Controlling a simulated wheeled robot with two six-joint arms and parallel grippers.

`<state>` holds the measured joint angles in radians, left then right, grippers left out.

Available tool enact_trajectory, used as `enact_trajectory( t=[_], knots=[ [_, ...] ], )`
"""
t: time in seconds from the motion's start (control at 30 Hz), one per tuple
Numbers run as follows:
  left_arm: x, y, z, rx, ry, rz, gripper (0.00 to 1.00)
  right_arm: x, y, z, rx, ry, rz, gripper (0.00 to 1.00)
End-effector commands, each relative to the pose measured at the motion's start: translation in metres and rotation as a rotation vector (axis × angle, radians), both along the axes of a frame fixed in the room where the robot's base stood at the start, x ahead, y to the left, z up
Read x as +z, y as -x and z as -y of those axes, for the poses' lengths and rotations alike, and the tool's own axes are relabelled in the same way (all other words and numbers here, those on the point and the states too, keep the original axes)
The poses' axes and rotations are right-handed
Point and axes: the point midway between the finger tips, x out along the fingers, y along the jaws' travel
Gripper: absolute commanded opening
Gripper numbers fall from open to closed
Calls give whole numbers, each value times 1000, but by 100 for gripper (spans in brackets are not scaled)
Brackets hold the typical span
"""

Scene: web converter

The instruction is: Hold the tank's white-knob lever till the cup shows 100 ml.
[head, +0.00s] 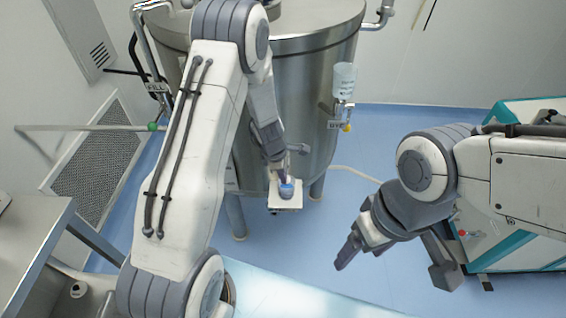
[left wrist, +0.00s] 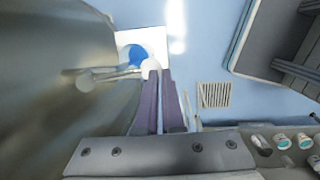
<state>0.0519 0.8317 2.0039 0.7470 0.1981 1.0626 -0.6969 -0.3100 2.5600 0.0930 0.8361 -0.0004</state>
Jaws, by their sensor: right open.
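The steel tank (head: 305,85) stands at the centre of the head view. A small cup with blue in it (head: 286,190) sits on a white stand (head: 285,208) at the tank's front; the cup also shows in the left wrist view (left wrist: 137,56). Its reading is too small to make out. The lever's white knob (left wrist: 151,66) is at my left fingertips, touching or very close. My left gripper (head: 280,163) has its fingers nearly together, with only a narrow gap in the left wrist view (left wrist: 160,76). My right gripper (head: 348,250) is open and empty, away from the tank.
A clear bottle (head: 344,80) hangs at the tank's right side above a yellow-tipped valve (head: 347,127). A teal and white machine (head: 520,255) stands at the right. A steel bench (head: 35,235) is at the left. The blue floor (head: 340,185) right of the stand is mostly clear.

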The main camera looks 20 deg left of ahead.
Motion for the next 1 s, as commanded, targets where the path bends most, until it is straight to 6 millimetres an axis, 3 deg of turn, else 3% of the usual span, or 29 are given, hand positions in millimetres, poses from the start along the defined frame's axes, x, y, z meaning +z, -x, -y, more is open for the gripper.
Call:
enact_trajectory(
  t=[0.03,0.17,0.4,0.7,1.0],
  knots=[
    [-8,8,2,-5,4,-22,0,-2,0,0,0,0,0,76],
    [-1,9,3,-5,4,-20,0,3,0,0,0,0,0,76],
    [46,16,5,-10,2,-4,0,32,0,0,-1,0,0,76],
    [104,44,0,-9,0,2,0,40,0,0,-2,0,0,76],
    [127,55,-2,-8,0,1,0,45,0,0,-2,0,0,76]
  ],
)
